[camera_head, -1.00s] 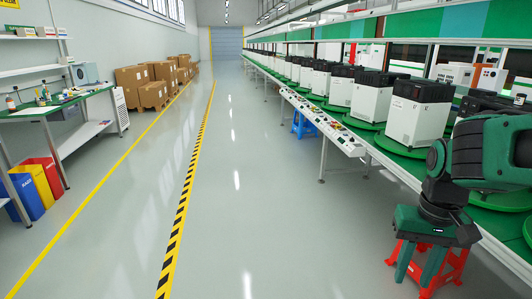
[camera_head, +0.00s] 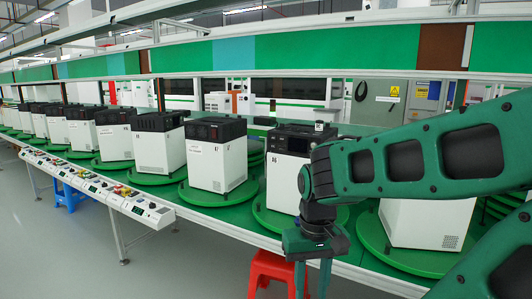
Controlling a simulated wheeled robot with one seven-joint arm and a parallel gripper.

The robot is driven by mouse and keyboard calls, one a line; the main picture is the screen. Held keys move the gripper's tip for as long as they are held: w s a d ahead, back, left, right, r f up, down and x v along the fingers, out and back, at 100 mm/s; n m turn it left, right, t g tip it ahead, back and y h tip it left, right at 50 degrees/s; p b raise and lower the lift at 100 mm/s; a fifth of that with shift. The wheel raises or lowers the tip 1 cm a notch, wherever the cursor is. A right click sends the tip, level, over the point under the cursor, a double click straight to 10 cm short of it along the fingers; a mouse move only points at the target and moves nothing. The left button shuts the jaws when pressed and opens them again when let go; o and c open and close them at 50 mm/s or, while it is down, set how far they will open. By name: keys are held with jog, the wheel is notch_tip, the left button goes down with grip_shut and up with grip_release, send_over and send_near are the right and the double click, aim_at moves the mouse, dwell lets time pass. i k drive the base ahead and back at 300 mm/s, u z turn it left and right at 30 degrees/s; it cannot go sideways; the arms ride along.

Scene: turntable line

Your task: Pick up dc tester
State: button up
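No unit in view carries a readable "dc tester" name, so I cannot tell which one it is. A row of white units with black tops stands on round green turntables along the line. One white unit (camera_head: 216,160) stands upright left of my arm. Another white unit (camera_head: 285,175) stands behind my wrist and is partly hidden by it. A third white unit (camera_head: 428,222) at the right is largely covered by my green arm. My gripper (camera_head: 312,280) points down in front of the line's edge, fingers apart and empty, apart from all units.
A red stool (camera_head: 268,268) stands on the floor behind my gripper. A control panel strip (camera_head: 120,197) with buttons runs along the line's front edge at the left. A blue stool (camera_head: 70,196) stands under it. The grey floor at the lower left is clear.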

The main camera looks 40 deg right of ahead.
aim_at(319, 125)
jog(key=z, duration=0.55)
jog(key=i, duration=0.95)
jog(key=z, duration=0.9)
jog(key=i, duration=0.35)
jog(key=z, duration=0.1)
